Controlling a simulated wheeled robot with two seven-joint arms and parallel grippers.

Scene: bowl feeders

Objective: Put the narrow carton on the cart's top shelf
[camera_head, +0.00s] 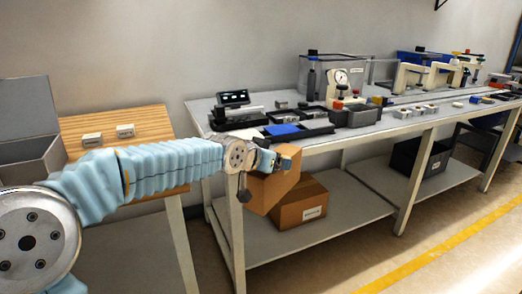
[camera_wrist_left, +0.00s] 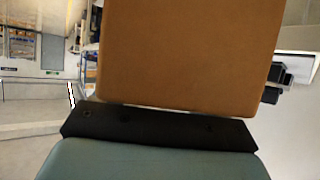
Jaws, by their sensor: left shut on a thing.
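My left gripper (camera_head: 278,160) is shut on a plain brown carton (camera_head: 264,192) that hangs tilted below it, in front of the long bench's near end. In the left wrist view this carton (camera_wrist_left: 182,55) fills the upper middle, just beyond the black gripper edge (camera_wrist_left: 155,128). The fingertips' contact with it is hidden there. I cannot tell its full proportions from these views. I cannot make out a cart in either view. My right gripper is not in view.
A second brown carton (camera_head: 302,205) with a white label sits on the long bench's lower shelf (camera_head: 345,222), behind the held one. The bench top (camera_head: 207,112) carries instruments and trays. A wood-topped table (camera_head: 150,116) stands left. Floor with a yellow line (camera_head: 430,256) is clear at right.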

